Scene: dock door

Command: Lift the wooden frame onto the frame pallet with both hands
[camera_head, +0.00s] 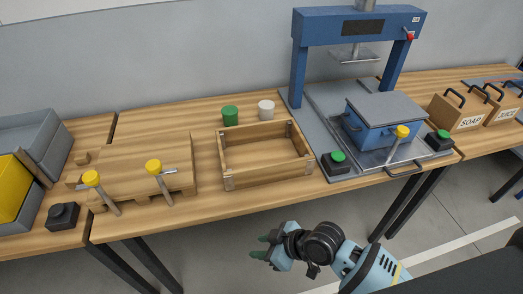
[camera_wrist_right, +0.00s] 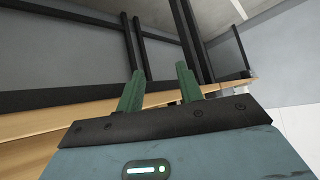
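The wooden frame (camera_head: 268,173) is an open rectangle of light wood with grey metal corners. It lies on the middle of the wooden bench in the head view. My right gripper (camera_head: 257,247) is in front of the bench edge, in front of the frame and apart from it. In the right wrist view its green fingers (camera_wrist_right: 159,88) stand apart with nothing between them. I see nothing that I can surely name as the frame pallet. My left gripper is not in view.
Left of the frame is a wooden fixture (camera_head: 128,179) with yellow-knobbed clamps. Behind the frame stand a green cup (camera_head: 230,115) and a white cup (camera_head: 266,110). A blue press (camera_head: 298,75) with a blue box (camera_head: 370,137) is to the right. Bench legs (camera_head: 152,264) stand below.

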